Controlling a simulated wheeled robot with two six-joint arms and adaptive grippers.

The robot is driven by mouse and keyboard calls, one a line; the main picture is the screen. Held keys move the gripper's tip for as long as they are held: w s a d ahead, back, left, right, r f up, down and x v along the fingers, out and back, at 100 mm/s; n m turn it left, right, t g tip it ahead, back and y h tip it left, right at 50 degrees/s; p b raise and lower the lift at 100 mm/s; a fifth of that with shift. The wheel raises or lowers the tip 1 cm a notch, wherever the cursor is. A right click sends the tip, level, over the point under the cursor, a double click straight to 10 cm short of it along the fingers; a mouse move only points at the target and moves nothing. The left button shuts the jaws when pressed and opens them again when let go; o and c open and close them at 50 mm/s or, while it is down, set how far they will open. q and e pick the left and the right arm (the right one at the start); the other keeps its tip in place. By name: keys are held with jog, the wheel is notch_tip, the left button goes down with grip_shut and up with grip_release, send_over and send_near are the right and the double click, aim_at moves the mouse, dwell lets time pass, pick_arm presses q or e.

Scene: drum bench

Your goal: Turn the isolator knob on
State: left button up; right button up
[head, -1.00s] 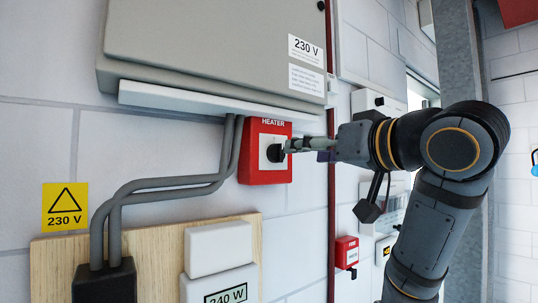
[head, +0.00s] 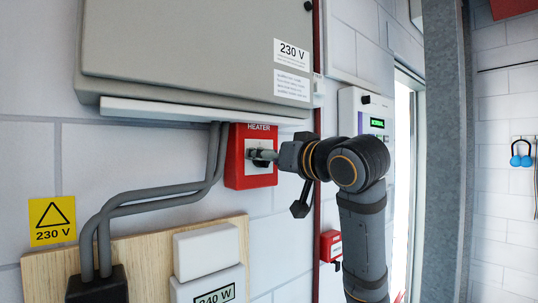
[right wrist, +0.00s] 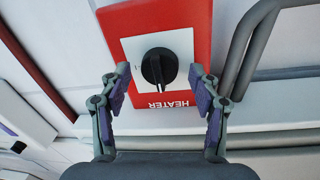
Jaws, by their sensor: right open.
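The isolator is a red box labelled HEATER (head: 236,168) on the wall, with a pale plate and a black knob (right wrist: 158,68). In the right wrist view the box shows upside down, and the knob's ridge runs roughly up and down the picture. My right gripper (head: 263,155) is at the front of the box, its fingers partly hiding the knob in the head view. In the right wrist view the gripper (right wrist: 159,74) is open, one finger on each side of the knob with gaps between. No contact with the knob shows. My left gripper is out of view.
A large grey cabinet (head: 190,50) marked 230 V hangs just above the isolator. Grey conduits (head: 160,191) run close along its left side. A small red box (head: 331,246) sits lower right. A metal post (head: 445,150) stands farther right, beside a bright opening.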

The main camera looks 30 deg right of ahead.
jog(key=shift+c, duration=1.6)
jog(key=shift+w, duration=0.1)
jog(key=c, duration=0.9)
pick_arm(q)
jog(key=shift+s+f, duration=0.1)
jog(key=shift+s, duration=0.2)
pick_arm(e)
jog(key=shift+o, duration=0.2)
pick_arm(q)
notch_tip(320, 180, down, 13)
jog(key=b, duration=1.3)
pick_arm(e)
jog(key=shift+d+m+g+y, duration=0.1)
jog(key=shift+m+g+y, duration=0.25)
jog(key=shift+m, duration=3.95)
jog(key=shift+d+m+g+y, duration=0.15)
jog(key=shift+m+y, duration=0.4)
jog(key=shift+m, duration=3.75)
jog(key=shift+a, duration=0.1)
